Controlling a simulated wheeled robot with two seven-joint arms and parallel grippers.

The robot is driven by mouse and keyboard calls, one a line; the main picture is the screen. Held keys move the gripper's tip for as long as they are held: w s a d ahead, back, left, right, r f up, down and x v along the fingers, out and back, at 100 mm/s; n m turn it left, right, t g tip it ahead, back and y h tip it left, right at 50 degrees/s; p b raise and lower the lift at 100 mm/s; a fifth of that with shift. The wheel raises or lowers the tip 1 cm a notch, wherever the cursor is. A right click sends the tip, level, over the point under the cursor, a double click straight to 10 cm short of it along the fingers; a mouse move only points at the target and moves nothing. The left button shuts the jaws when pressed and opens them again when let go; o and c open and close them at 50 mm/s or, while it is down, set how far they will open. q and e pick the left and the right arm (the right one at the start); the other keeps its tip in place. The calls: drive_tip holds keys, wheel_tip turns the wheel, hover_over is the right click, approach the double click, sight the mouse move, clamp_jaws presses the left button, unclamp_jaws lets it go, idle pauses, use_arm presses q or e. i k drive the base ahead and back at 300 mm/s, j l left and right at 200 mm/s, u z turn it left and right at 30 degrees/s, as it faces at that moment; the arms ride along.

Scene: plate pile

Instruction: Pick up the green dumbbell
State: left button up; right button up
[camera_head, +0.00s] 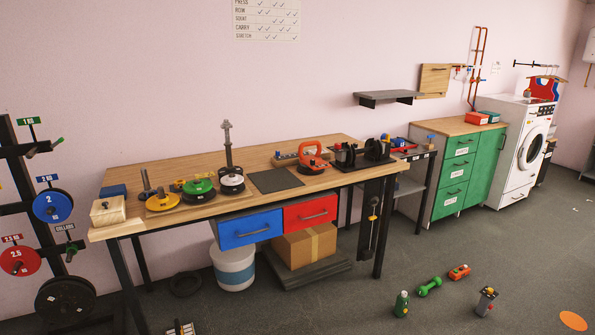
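The green dumbbell (430,286) lies on the grey floor at the lower right, tilted in the picture with its right end farther back. A green bottle-like object (402,304) stands just left of it and nearer to me. An orange-red object (459,272) lies just behind it to the right. Neither of my grippers shows in this view. Nothing covers the dumbbell.
A dark grey upright object (486,301) stands right of the dumbbell, and an orange disc (573,321) lies farther right. The wooden workbench (320,150) with weights stands left. A green cabinet (468,165) and washing machine (518,150) stand behind. Floor between is clear.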

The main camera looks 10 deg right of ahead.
sight(436, 281)
drive_tip(key=i+l+z, duration=0.2)
drive_tip(key=i+z, duration=0.7)
drive_tip(key=i, duration=0.15)
drive_tip(key=i+j+z, duration=0.15)
drive_tip(key=i+z, duration=0.3)
drive_tip(key=i, duration=0.05)
